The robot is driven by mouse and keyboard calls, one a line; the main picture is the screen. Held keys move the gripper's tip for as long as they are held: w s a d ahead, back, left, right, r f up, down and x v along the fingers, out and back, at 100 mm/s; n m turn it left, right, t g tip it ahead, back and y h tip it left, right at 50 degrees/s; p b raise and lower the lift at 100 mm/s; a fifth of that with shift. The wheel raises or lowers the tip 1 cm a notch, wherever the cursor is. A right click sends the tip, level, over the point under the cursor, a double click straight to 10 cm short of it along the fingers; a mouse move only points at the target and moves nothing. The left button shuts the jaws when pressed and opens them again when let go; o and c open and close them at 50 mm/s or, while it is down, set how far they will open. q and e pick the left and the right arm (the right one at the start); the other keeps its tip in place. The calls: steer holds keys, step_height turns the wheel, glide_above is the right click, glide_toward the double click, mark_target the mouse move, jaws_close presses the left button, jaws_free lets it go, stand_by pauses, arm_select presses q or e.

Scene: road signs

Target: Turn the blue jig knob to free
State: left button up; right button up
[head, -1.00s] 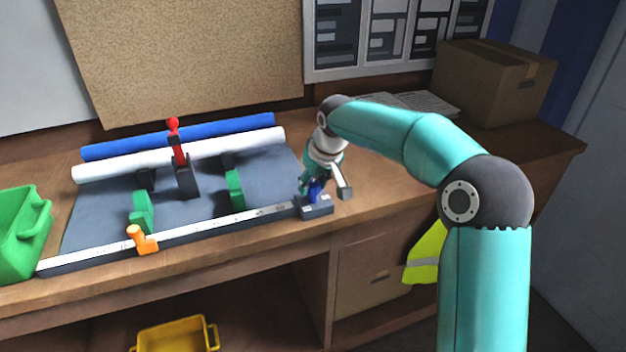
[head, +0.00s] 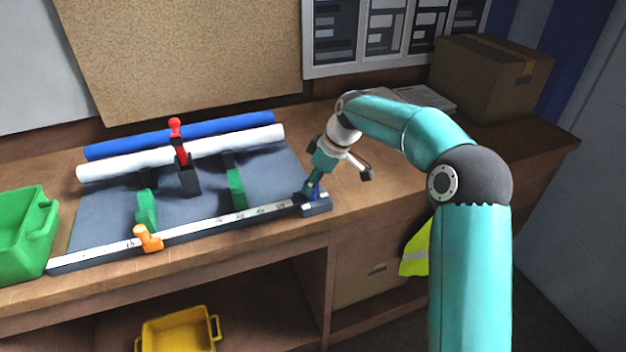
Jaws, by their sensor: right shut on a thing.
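The blue jig knob (head: 316,192) sits on the grey block (head: 318,208) at the right end of the ruled rail (head: 215,222), near the bench's front edge. My right gripper (head: 311,191) reaches down to it from above and is shut on it, with the wrist tilted. The fingers hide much of the knob, so its turn angle is hard to tell. My left gripper is not in view.
The jig mat (head: 200,208) bears green stops (head: 236,188) and a red-handled clamp (head: 184,165). An orange stop (head: 148,239) sits on the rail. A white roll (head: 240,145) and blue roll (head: 220,132) lie behind.

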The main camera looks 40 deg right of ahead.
stand_by(0.3)
steer(key=o, duration=1.1)
steer(key=shift+r, duration=0.1)
steer(key=v, duration=1.1)
steer(key=shift+s+d+r, duration=0.1)
steer(key=shift+r, duration=0.2)
